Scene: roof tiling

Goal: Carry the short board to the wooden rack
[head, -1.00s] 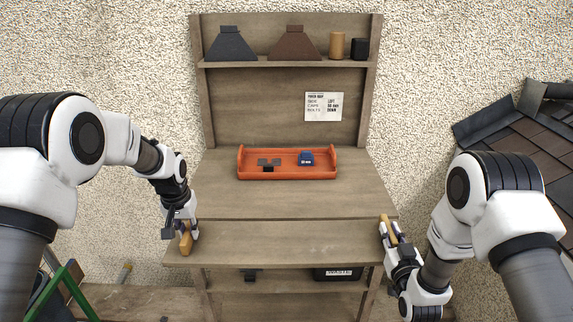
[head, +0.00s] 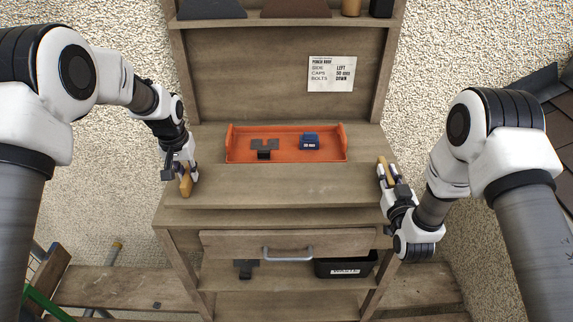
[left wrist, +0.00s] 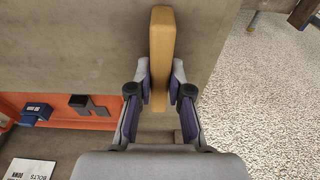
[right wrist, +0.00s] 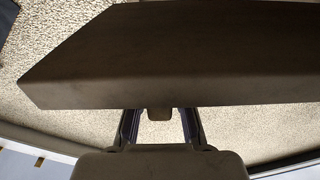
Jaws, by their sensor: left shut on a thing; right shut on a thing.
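The short board (head: 285,186) is a flat grey-brown plank held level between my two grippers. It appears over the front of the wooden rack's worktop. Tan bars show at its ends. My left gripper (head: 185,180) is shut on the left tan bar, which also shows in the left wrist view (left wrist: 161,55). My right gripper (head: 385,178) is shut at the right end; in the right wrist view the dark board (right wrist: 180,55) hides most of the grip. The wooden rack (head: 285,85) stands ahead, with a back panel, worktop and shelves. I cannot tell whether the board touches it.
An orange tray (head: 238,150) holding a dark bracket (head: 264,148) and a blue box (head: 310,141) is on the worktop behind the board. Below are a drawer with a silver handle (head: 287,254) and a black bin (head: 340,268). Dark roof tiles (head: 555,100) are at right.

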